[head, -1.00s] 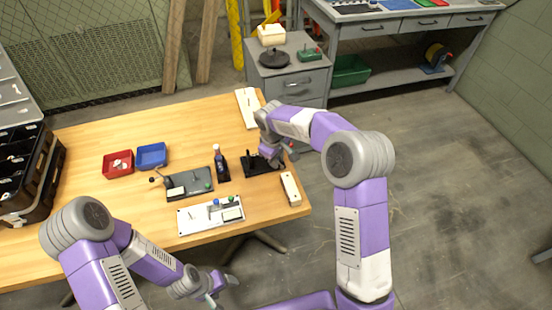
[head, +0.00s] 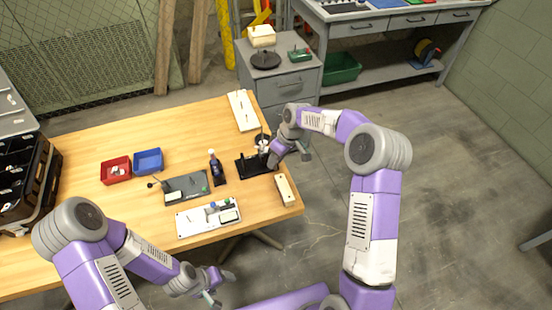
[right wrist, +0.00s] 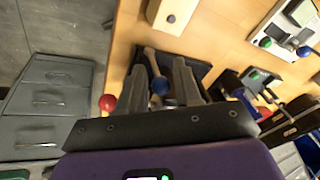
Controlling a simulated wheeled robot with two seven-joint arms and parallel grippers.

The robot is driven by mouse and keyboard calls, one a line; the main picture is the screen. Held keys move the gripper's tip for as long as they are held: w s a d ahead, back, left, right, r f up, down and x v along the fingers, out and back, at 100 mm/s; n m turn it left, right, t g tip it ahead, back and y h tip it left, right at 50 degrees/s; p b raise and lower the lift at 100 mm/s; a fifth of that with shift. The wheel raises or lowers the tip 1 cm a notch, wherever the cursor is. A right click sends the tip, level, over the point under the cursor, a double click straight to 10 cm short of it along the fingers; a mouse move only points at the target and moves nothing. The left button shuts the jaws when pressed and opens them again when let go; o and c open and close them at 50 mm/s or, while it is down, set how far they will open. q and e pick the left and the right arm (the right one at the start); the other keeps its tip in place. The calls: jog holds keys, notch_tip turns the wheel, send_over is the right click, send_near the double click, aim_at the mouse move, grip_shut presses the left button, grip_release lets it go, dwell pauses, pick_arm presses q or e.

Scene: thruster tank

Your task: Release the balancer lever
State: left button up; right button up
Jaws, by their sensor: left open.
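A black-based device (head: 246,168) stands near the right edge of the wooden table, with an upright rod and a pale part partly hidden by my right arm. I take it as the balancer. My right gripper (head: 272,165) is low over its right side. In the right wrist view the fingers of my right gripper (right wrist: 160,92) are apart. A lever with a tan rod and blue knob (right wrist: 158,86) shows between them; contact cannot be told. A red ball (right wrist: 107,102) is beside the left finger. My left gripper (head: 220,287) is open and empty off the table's front edge.
Red (head: 116,178) and blue (head: 148,167) trays are further left.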

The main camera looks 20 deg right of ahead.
jog(key=shift+o, duration=0.6)
jog(key=shift+r, duration=0.1)
jog(key=p+v, duration=0.1)
jog(key=v, duration=0.6)
jog(key=shift+r+p, duration=0.25)
jog(key=shift+p, duration=0.15)
